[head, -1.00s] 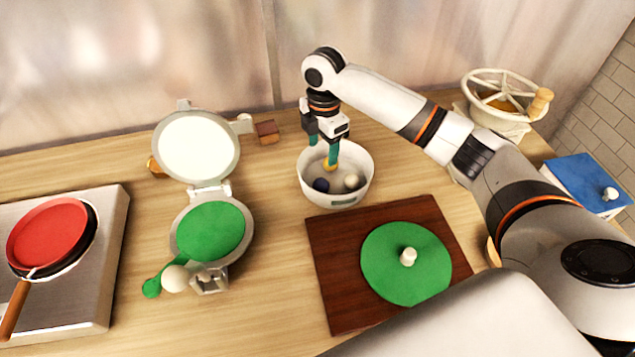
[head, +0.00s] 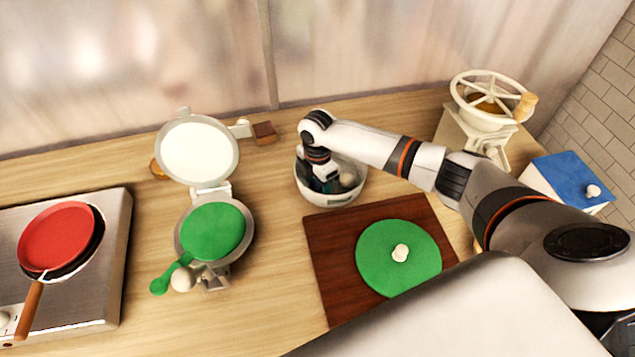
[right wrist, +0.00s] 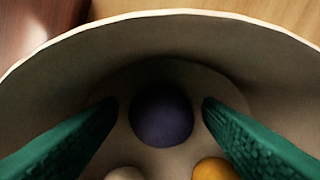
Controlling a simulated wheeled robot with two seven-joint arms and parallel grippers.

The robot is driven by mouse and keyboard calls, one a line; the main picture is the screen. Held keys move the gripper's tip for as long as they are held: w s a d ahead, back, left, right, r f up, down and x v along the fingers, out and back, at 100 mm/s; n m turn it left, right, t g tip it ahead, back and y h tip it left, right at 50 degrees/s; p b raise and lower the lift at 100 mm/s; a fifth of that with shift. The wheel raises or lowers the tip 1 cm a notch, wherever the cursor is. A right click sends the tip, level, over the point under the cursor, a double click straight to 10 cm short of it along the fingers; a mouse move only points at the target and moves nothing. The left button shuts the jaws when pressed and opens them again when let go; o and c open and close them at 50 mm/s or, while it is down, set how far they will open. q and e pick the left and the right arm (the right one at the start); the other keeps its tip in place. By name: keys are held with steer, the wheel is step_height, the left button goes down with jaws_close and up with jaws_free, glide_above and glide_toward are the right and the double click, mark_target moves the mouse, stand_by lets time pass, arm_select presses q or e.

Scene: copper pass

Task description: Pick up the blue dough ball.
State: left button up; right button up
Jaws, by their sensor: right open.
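The blue dough ball (right wrist: 161,115) lies on the floor of the white bowl (head: 340,200), dark blue in the right wrist view. My right gripper (right wrist: 160,112) reaches down into the bowl with its two green fingers open, one on each side of the ball. Small gaps show between the fingertips and the ball. In the head view the right gripper (head: 325,180) is inside the bowl and its wrist hides the blue ball. An orange ball (right wrist: 215,169) and a pale ball (right wrist: 125,173) lie close to the blue one. My left gripper is not in view.
A wooden board (head: 325,245) with a green knobbed disc (head: 385,275) lies in front of the bowl. An open press (head: 240,262) stands left of it, and a red pan (head: 55,235) sits farther left. A blue-topped box (head: 570,180) and a wheeled grinder (head: 490,105) are at right.

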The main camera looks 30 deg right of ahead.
steer(key=c, duration=1.1)
